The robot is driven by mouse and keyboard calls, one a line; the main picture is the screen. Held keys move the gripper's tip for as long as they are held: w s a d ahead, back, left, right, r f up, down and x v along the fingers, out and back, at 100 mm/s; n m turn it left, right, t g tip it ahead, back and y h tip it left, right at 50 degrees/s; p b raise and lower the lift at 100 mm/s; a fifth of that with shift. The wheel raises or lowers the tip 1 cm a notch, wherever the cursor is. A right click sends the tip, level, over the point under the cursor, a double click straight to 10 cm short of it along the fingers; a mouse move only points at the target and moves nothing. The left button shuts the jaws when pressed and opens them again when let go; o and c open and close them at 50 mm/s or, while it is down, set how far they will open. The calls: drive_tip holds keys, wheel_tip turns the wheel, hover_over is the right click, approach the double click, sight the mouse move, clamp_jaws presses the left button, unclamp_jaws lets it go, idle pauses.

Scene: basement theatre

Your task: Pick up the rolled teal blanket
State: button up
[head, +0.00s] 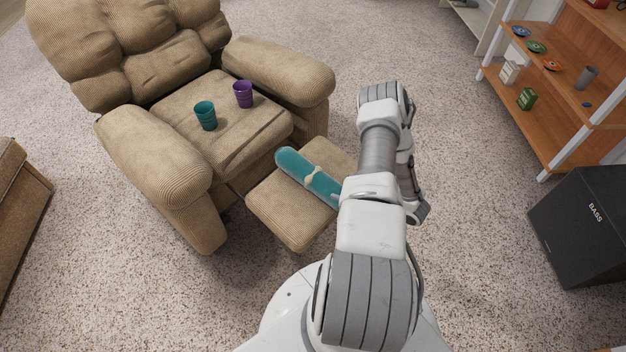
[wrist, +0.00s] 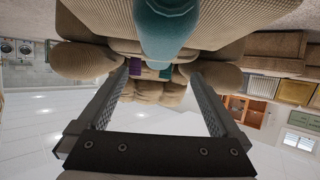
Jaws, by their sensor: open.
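The rolled teal blanket (head: 294,163) lies across the raised footrest (head: 275,208) of a tan recliner in the head view, with a pale tie around its middle. My arm covers its right end. In the wrist view, which is upside down, the blanket (wrist: 166,30) shows large and close at the top centre. My gripper (wrist: 162,73) is open there, its two fingers apart with nothing held between them. The blanket is near the fingers but mostly outside the gap. My gripper is hidden behind my arm in the head view.
A teal cup (head: 205,116) and a purple cup (head: 243,95) stand on the recliner seat (head: 180,105). The armrest (head: 275,75) rises beside them. A black bass speaker (head: 580,225) and a wooden shelf (head: 565,85) with small items stand at right. Carpet between is clear.

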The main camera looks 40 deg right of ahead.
sight(319, 179)
drive_tip(key=b+x, duration=0.1)
drive_tip(key=x, duration=0.6)
drive_tip(key=shift+f, duration=0.1)
drive_tip(key=b+x, duration=0.1)
drive_tip(key=x, duration=0.1)
drive_tip(key=b+x, duration=0.1)
drive_tip(key=x, duration=0.1)
drive_tip(key=shift+f, duration=0.5)
drive_tip(key=shift+w+a+f, duration=0.1)
drive_tip(key=shift+w, duration=0.3)
drive_tip(key=shift+c, duration=0.3)
drive_tip(key=c, duration=1.3)
drive_tip(key=shift+o, duration=0.2)
